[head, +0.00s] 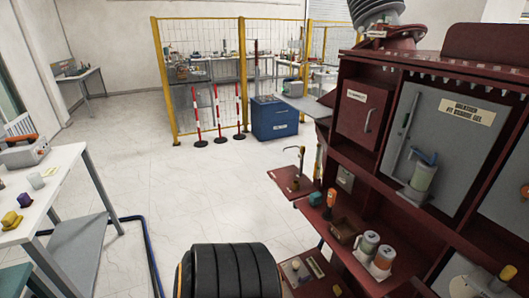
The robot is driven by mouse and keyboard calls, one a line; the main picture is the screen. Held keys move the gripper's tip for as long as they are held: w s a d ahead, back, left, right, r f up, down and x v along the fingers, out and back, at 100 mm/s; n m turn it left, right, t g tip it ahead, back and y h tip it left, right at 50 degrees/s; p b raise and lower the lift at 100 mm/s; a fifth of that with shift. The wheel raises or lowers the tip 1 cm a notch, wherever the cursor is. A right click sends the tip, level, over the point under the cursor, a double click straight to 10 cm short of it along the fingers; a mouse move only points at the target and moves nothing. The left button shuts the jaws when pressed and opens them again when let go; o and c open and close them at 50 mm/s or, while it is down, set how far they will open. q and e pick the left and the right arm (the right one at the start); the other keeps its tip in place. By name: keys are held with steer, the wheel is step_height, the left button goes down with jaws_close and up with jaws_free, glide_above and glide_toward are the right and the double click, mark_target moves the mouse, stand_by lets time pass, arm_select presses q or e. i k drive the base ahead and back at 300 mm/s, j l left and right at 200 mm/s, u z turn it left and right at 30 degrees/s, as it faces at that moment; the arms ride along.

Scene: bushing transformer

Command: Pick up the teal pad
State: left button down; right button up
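A small teal block-like item (316,198), which may be the teal pad, sits on the dark red shelf of the cabinet at right of centre, left of an orange-topped item (331,197). Its exact shape is too small to tell. A flat teal surface (14,281) also shows at the bottom left corner, cut off by the frame. Neither of my grippers shows in the head view.
The dark red cabinet (345,128) fills the right side, with two labelled canisters (368,243) on its lower shelf. A white table (50,190) stands at left. Striped posts (219,116) and a blue box (275,118) stand behind.

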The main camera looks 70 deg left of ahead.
mark_target(315, 198)
steer(key=u, duration=1.85)
steer(key=z, duration=1.1)
steer(key=i+j+z, duration=0.25)
steer(key=j, duration=0.75)
steer(key=j+z, duration=0.25)
steer(key=j, duration=0.75)
steer(key=j+z, duration=0.25)
steer(key=j, duration=0.8)
steer(key=k+j+z, duration=0.1)
steer(key=j+z, duration=0.15)
steer(key=j, duration=0.8)
